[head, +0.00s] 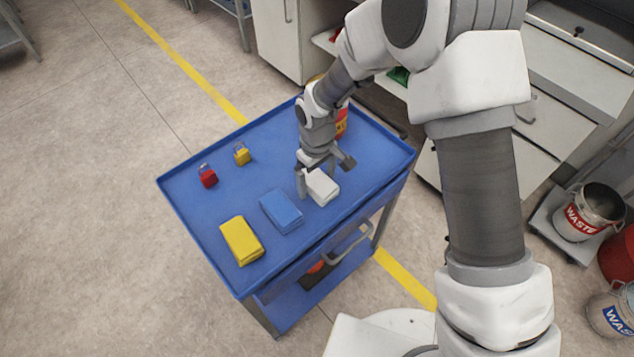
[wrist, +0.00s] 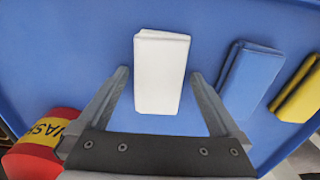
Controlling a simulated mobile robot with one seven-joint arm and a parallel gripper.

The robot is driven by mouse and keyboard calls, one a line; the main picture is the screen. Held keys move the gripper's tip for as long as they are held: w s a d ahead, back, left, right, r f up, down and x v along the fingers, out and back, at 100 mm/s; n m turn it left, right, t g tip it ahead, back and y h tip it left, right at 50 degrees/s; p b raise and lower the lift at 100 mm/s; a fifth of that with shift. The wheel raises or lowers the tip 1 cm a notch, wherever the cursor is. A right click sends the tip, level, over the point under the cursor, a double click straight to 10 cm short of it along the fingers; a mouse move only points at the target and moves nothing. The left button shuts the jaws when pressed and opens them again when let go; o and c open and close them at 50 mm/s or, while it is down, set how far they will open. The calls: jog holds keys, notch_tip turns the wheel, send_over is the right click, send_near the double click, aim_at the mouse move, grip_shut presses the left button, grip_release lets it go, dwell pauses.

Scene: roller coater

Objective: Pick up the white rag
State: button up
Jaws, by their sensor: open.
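The white rag (head: 322,188) is a folded block lying on the blue top of the cart (head: 215,218), near its right part. It also shows in the wrist view (wrist: 160,72), upright in the picture and ahead of my fingers. My gripper (head: 318,181) is directly above and around the rag in the head view. In the wrist view my gripper (wrist: 163,85) is open, with one finger on each side of the rag's lower end. A gap of blue surface shows on both sides, and the fingers do not appear to touch the rag.
A blue rag (head: 282,211) and a yellow rag (head: 241,241) lie to the left of the white one. Red (head: 207,176) and yellow (head: 242,155) padlocks sit farther back. A red and yellow container (wrist: 38,145) stands close to my gripper. Cabinets line the far side.

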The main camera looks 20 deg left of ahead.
aim_at(317, 182)
jog(key=shift+c, duration=0.2)
jog(key=c, duration=1.3)
jog(key=shift+r, duration=0.15)
jog(key=r, duration=0.4)
jog(key=shift+s+d+r, duration=0.1)
jog(key=shift+s+r, duration=0.15)
jog(key=s+d+r, duration=0.1)
jog(key=s+r, duration=0.1)
jog(key=s, duration=0.1)
jog(key=s+d+r, duration=0.2)
jog(key=s, duration=0.1)
jog(key=s+d+r, duration=0.2)
jog(key=s, duration=0.2)
jog(key=shift+r, duration=0.15)
